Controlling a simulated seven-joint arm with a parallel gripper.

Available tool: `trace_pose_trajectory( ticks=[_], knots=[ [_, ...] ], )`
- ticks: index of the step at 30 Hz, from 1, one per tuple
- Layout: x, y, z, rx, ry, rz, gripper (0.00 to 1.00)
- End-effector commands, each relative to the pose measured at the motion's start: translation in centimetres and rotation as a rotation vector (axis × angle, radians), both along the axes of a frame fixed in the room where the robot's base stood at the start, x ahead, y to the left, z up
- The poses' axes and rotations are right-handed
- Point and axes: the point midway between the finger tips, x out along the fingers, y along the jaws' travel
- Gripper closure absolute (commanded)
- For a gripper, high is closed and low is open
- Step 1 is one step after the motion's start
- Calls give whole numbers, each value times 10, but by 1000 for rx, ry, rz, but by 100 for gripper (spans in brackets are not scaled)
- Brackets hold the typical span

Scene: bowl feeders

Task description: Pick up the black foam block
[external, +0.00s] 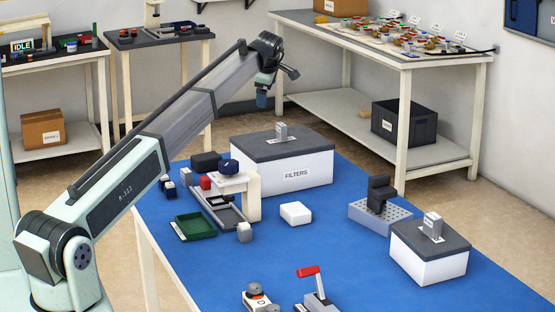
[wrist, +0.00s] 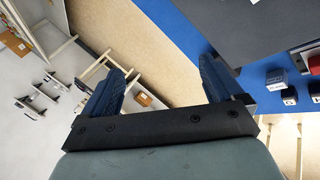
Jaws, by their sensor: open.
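A black block (external: 206,160), which looks like the foam block, lies on the blue table left of the FILTERS box. A second black, stepped piece (external: 380,193) stands on a grey perforated base at the right. My gripper (external: 262,98) is raised high above the far side of the table, beyond the FILTERS box and apart from both black pieces. In the wrist view my gripper (wrist: 160,66) has its two blue fingers wide apart with nothing between them. I cannot make out the black block for certain in the wrist view.
The FILTERS box (external: 295,174) with a grey lid stands near the black block. Around the block are a red block (external: 205,182), a white stand (external: 240,185), and a green tray (external: 195,227). A white block (external: 296,213) lies mid-table.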

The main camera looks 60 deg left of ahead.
Motion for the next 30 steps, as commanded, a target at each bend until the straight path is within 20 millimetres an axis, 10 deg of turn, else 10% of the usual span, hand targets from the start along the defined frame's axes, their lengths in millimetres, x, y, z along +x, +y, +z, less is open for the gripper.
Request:
trace_pose_trajectory(
  ticks=[6, 13, 30],
  knots=[
    [-78, 65, -59, -323, -36, 391, 6],
    [-138, 96, -94, -552, -37, 692, 6],
    [-159, 103, -144, -627, -30, 796, 6]
  ],
)
